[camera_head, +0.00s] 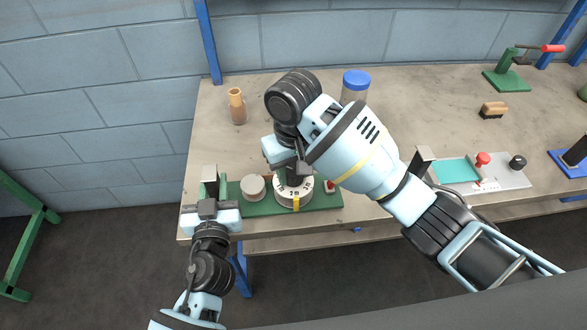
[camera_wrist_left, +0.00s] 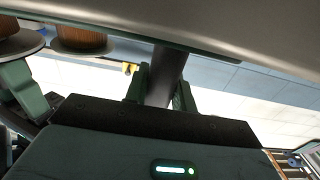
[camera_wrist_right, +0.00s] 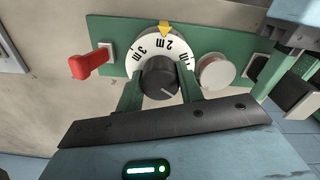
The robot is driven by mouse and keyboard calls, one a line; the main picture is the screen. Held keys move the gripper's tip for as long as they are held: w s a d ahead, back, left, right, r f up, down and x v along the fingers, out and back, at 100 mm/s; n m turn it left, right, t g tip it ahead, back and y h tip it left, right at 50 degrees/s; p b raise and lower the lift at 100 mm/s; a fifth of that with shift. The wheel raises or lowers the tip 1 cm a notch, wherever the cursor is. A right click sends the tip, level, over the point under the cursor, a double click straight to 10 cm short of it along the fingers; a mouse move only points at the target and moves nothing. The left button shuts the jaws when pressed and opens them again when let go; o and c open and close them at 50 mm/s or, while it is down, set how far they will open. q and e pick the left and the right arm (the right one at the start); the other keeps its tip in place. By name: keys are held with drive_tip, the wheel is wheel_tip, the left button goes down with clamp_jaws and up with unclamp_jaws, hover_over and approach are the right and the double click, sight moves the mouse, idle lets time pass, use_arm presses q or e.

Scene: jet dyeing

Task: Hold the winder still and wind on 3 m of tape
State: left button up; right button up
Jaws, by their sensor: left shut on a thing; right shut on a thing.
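The winder has a green base (camera_head: 325,203) near the bench's front edge. It carries a white numbered dial (camera_wrist_right: 133,62) with a black knob (camera_wrist_right: 159,78), a yellow pointer (camera_wrist_right: 165,29), a grey disc (camera_head: 253,188) and a red lever (camera_wrist_right: 88,64). The pointer is by the 2m mark; the 3m mark lies left of it in the right wrist view. My right gripper (camera_head: 293,172) is shut on the knob from above. My left gripper (camera_head: 209,190) is shut on a dark upright handle (camera_wrist_left: 166,74) at the winder's left end. The head view partly hides the knob.
A brown bottle (camera_head: 237,106) and a blue-lidded jar (camera_head: 355,84) stand behind the winder. To the right are a panel with a teal area (camera_head: 456,170) and red button (camera_head: 482,159), a brush (camera_head: 492,110) and a green press (camera_head: 506,80).

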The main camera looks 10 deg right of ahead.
sight(293, 169)
drive_tip(key=m, duration=0.5)
drive_tip(key=shift+m, duration=0.3)
drive_tip(key=m, duration=0.5)
drive_tip(key=shift+w+m, duration=0.1)
drive_tip(key=shift+m, duration=0.2)
drive_tip(key=o, duration=1)
drive_tip(key=shift+r, duration=0.1)
wheel_tip(293, 169, up, 12)
idle(0.4)
